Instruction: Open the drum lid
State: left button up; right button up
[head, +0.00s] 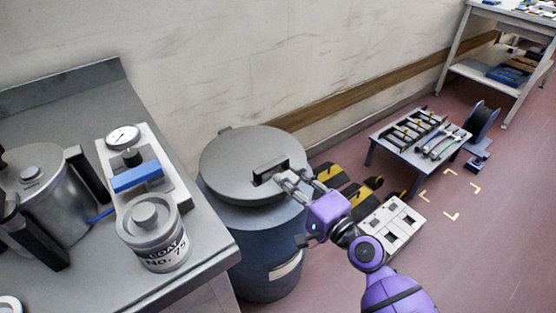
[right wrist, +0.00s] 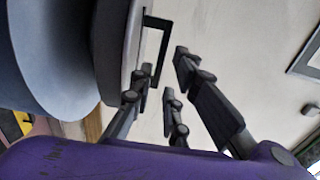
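The blue-grey drum (head: 262,243) stands on the floor beside the bench, with its round grey lid (head: 228,165) on top. The lid's black bar handle (head: 268,178) sits near the lid's front right. My right gripper (head: 287,184) reaches in from the right at the handle. In the right wrist view, the fingers (right wrist: 159,82) are spread, with the handle (right wrist: 163,50) between or just beyond their tips. I cannot tell whether they touch it. The lid (right wrist: 117,45) and drum (right wrist: 55,60) show at left there. My left gripper is out of view.
The grey bench (head: 60,100) at left carries a tin (head: 153,238), a gauge unit (head: 123,137) and a metal pot (head: 45,190). A wall is behind the drum.

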aim_at(271, 164)
jog(key=shift+w+a+r, duration=0.1)
jog(key=shift+w+a, duration=0.15)
jog(key=shift+a, duration=0.1)
jog(key=x, duration=0.6)
jog(key=shift+a, duration=0.1)
jog(key=shift+w+a, duration=0.2)
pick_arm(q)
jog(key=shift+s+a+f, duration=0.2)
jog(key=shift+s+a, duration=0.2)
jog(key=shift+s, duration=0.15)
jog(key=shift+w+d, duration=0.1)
pick_arm(e)
jog(key=shift+c, duration=0.5)
grip_shut()
